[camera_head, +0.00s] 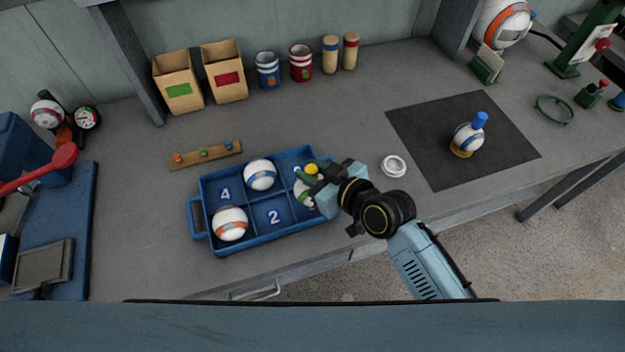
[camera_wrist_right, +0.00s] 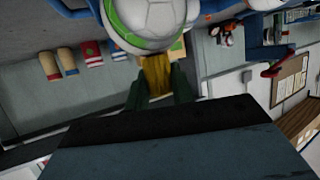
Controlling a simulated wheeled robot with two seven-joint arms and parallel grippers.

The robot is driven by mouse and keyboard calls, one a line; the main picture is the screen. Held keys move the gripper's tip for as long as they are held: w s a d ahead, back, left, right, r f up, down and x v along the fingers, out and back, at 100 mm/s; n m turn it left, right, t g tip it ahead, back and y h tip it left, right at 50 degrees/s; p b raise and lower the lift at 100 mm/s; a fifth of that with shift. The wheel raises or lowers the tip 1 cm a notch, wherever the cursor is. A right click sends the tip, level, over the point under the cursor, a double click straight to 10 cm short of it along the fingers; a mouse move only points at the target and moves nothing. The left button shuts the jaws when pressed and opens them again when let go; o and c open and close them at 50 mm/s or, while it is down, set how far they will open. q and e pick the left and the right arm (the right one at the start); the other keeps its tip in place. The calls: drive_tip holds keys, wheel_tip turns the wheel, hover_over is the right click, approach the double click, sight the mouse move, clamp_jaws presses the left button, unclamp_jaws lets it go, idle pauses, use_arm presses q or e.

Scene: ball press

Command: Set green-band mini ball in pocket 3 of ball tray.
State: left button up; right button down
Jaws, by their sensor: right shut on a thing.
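The green-band mini ball (camera_head: 302,190) is white with a green band and shows at the right end of the blue ball tray (camera_head: 246,246). My right gripper (camera_head: 314,174) is shut on the yellow piece at this ball. In the right wrist view the ball (camera_wrist_right: 146,18) fills the top centre, with the yellow piece (camera_wrist_right: 154,76) between the green fingers. The gripper partly covers the ball and the right-hand pockets. I cannot tell whether the ball touches the tray floor. My left gripper is not in view.
An orange-band ball (camera_head: 230,223) sits in the tray's front left pocket and a blue-band ball (camera_head: 260,175) in the back middle one. Pockets 4 and 2 are empty. A white ring (camera_head: 394,166) lies right of the gripper. A dark mat (camera_head: 420,125) holds another ball (camera_head: 467,137).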

drive_tip(key=shift+f+b, duration=0.3)
drive_tip(key=shift+f, duration=1.2)
drive_tip(key=shift+f, duration=0.2)
drive_tip(key=c, duration=1.2)
unclamp_jaws()
drive_tip(key=shift+r, duration=0.2)
drive_tip(key=v, duration=1.2)
drive_tip(key=shift+p, duration=0.45)
